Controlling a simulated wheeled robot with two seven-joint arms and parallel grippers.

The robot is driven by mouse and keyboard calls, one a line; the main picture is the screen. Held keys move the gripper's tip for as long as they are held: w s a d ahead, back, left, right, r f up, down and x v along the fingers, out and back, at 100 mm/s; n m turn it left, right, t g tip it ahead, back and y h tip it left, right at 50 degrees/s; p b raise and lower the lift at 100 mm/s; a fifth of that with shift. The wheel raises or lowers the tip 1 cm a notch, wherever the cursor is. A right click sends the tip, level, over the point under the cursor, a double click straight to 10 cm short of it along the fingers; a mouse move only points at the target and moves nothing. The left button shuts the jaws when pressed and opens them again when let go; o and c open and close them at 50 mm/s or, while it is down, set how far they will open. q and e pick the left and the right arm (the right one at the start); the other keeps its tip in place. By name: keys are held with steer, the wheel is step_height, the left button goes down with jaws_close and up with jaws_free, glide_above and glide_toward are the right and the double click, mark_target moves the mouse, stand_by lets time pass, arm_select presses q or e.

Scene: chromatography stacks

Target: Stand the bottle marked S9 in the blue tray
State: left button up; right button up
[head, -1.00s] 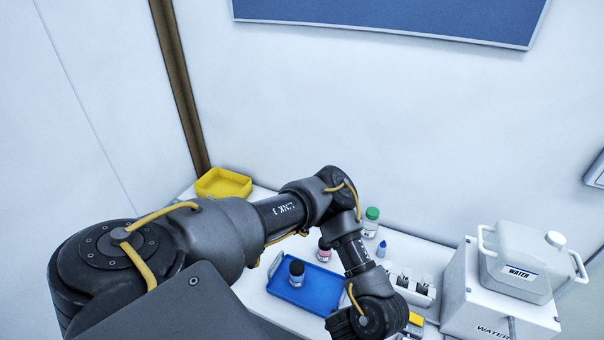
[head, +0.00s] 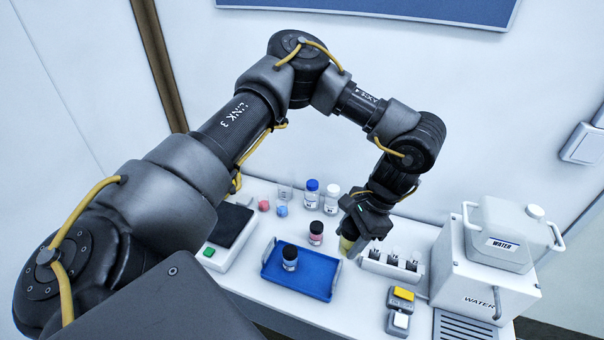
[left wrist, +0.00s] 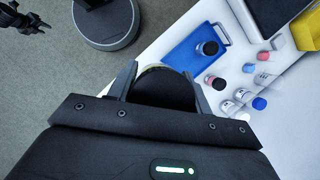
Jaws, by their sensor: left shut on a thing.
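My left gripper (head: 350,238) is at the right of the blue tray (head: 318,291), shut on a bottle with a yellowish body (head: 346,244). In the left wrist view its dark round top (left wrist: 165,90) shows between the fingers. Its marking cannot be read. A black-capped bottle (head: 290,258) stands upright in the blue tray, which also shows in the left wrist view (left wrist: 185,58). Another black-capped bottle with a pinkish label (head: 316,233) stands behind the tray. A dark jointed part at the wrist view's top left looks like my right gripper (left wrist: 22,18); its jaws are unclear.
A blue-capped bottle (head: 311,194) and a white-capped bottle (head: 332,199) stand at the back. A white rack (head: 395,265) and a water unit (head: 480,272) are at the right. A balance (head: 228,235) is left of the tray. The tray's right part is free.

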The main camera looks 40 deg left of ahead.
arm_select(q)
steer(key=n, duration=0.1)
steer(key=r+n+h+b, duration=0.1)
steer(key=shift+a+r+n, duration=0.15)
steer(key=shift+a+n, duration=0.1)
steer(key=shift+n, duration=0.15)
steer(key=n+b, duration=0.1)
steer(key=b, duration=0.1)
steer(key=f+n+h+b, duration=0.1)
steer(key=b, duration=0.2)
steer(key=shift+s+f+n+g, duration=0.25)
steer(key=shift+s+n+g, duration=0.05)
steer(key=shift+n, duration=0.5)
steer(key=f+b, duration=0.4)
steer(key=b, duration=0.1)
steer(key=f+b, duration=0.2)
steer(key=shift+d+f+b, duration=0.1)
steer(key=shift+d+b, duration=0.25)
steer(key=shift+d, duration=0.05)
steer(key=shift+d, duration=0.1)
